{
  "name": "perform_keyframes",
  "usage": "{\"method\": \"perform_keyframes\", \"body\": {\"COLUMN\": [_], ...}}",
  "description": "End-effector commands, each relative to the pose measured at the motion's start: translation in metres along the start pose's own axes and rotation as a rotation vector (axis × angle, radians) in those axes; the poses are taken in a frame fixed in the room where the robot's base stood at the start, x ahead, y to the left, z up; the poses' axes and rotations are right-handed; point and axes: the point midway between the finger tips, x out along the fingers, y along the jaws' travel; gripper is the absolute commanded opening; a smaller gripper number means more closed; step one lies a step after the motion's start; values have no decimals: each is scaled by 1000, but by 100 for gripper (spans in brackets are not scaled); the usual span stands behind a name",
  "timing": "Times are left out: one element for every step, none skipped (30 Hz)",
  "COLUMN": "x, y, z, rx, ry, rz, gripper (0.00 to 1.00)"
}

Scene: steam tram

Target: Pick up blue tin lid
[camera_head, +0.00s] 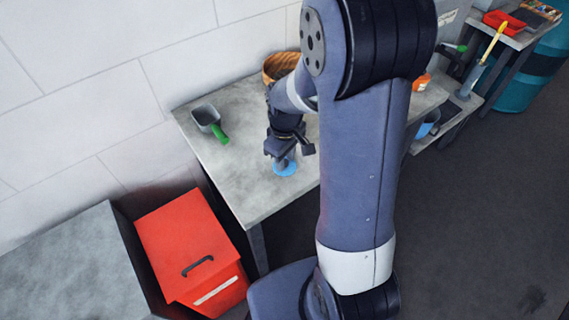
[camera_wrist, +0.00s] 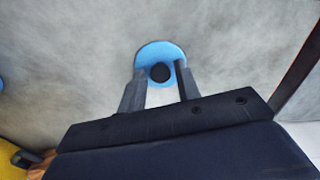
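The blue tin lid (camera_wrist: 160,49) is a round blue disc with a black knob (camera_wrist: 160,73), lying on the grey table top in the wrist view. In the head view the lid (camera_head: 287,170) shows near the table's front edge, partly hidden by my gripper (camera_head: 283,157). In the wrist view my gripper (camera_wrist: 160,80) is open, with one finger on each side of the knob and a visible gap to it. Whether the fingertips touch the lid's top, I cannot tell.
A grey container with a green handle (camera_head: 207,120) and a brown basket (camera_head: 278,66) stand on the table (camera_head: 245,195). A red box (camera_head: 190,245) sits below at the left. A blue thing (camera_wrist: 1,85) is cut off at the wrist view's left edge.

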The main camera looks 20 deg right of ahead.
Motion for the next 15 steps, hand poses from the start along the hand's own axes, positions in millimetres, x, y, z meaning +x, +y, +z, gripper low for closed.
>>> {"method": "perform_keyframes", "body": {"x": [0,0,0,0,0,0,0,0,0,0,0,0,0,0,0], "y": [0,0,0,0,0,0,0,0,0,0,0,0,0,0,0], "z": [0,0,0,0,0,0,0,0,0,0,0,0,0,0,0], "rx": [0,0,0,0,0,0,0,0,0,0,0,0,0,0,0], "ry": [0,0,0,0,0,0,0,0,0,0,0,0,0,0,0], "rz": [0,0,0,0,0,0,0,0,0,0,0,0,0,0,0], "gripper": [27,25,22,19,17,13,11,9,5,3,0,0,0,0,0]}}
